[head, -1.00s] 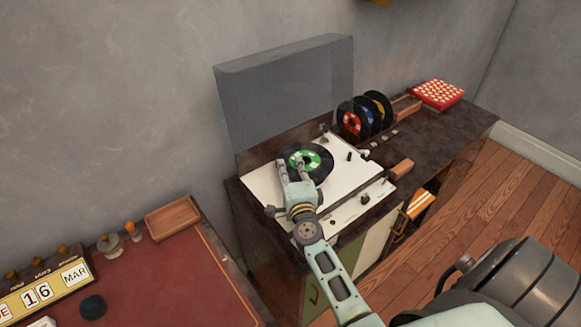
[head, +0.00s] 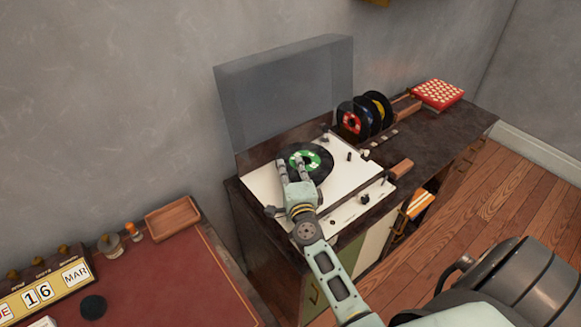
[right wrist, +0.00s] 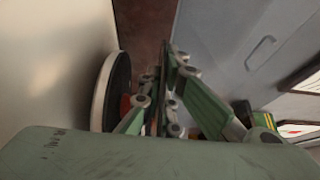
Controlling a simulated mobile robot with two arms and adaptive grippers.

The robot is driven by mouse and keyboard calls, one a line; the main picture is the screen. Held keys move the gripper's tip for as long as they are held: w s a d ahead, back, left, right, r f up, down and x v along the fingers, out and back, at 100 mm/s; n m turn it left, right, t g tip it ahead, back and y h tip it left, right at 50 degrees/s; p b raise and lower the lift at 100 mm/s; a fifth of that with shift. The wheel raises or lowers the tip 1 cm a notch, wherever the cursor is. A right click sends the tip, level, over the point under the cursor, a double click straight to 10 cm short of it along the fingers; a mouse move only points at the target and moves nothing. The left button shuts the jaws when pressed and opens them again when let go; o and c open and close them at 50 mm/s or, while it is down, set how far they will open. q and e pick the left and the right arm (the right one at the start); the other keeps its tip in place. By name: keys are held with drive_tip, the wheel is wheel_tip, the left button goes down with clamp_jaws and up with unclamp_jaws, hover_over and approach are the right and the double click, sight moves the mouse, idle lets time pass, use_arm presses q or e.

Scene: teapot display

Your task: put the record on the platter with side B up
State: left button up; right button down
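The black record (head: 322,169) with a green and white label lies over the middle of the white turntable deck (head: 262,186) in the head view. My right gripper (head: 292,164) reaches over the deck and overlaps the record's left part and label. In the right wrist view its fingers (right wrist: 166,85) are close together, with a thin dark edge between them that looks like the record seen edge-on. The round platter (right wrist: 104,92), with a pale rim and a black top, shows to their left, apart from them. The lettering on the label is too small to read. My left gripper is not in view.
The grey lid (head: 285,90) stands open behind the deck. Several records (head: 352,121) stand in a rack at right, near a red and white patterned box (head: 437,94). A wooden block (head: 401,169) lies by the deck's right edge. The red desk (head: 170,270) is at lower left.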

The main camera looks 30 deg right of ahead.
drive_tip(key=c, duration=1.9)
unclamp_jaws()
drive_tip(key=shift+o, duration=0.2)
drive_tip(key=shift+s, duration=0.1)
drive_tip(key=shift+s+a+f, duration=0.1)
drive_tip(key=shift+s+a, duration=0.1)
drive_tip(key=shift+s, duration=0.1)
drive_tip(key=v, duration=1.1)
